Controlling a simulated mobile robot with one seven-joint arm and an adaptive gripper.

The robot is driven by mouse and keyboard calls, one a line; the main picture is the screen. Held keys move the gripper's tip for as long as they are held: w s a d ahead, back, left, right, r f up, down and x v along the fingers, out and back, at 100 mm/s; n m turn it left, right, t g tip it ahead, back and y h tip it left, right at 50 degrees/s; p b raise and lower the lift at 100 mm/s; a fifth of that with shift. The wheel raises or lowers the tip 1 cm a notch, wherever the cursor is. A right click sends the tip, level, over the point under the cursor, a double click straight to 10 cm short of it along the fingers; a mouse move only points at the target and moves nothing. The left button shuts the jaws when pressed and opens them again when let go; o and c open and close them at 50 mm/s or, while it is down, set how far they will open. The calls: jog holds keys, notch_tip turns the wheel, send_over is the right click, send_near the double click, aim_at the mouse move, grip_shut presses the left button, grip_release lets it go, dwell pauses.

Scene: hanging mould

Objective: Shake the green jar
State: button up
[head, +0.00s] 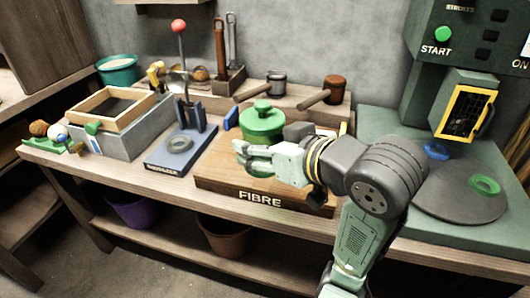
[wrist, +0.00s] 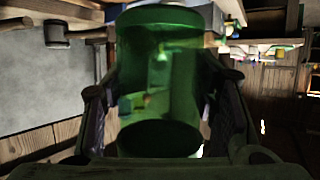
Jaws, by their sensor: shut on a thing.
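The green jar (head: 262,124) has a lid with a knob on top and is upright over the wooden board marked FIBRE (head: 225,179). My gripper (head: 250,156) is shut on the jar from the front right. In the wrist view the jar (wrist: 158,85) fills the middle, between the two dark fingers of my gripper (wrist: 160,115). Its wall looks see-through there, with small blurred shapes showing in or through it.
A blue lever press (head: 180,145) and a grey box with a wooden frame (head: 120,125) stand to the left. Mallets (head: 325,93) lie on the shelf behind. A green machine (head: 450,90) with a round plate (head: 455,190) stands to the right.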

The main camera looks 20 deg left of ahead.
aim_at(262, 111)
jog(key=shift+r, duration=0.2)
notch_tip(262, 111, up, 7)
jog(key=p, duration=0.7)
jog(key=shift+r, duration=0.1)
jog(key=shift+f, duration=0.2)
jog(key=shift+f+b, duration=3.65)
jog(key=shift+f, duration=0.05)
jog(key=shift+r, duration=0.2)
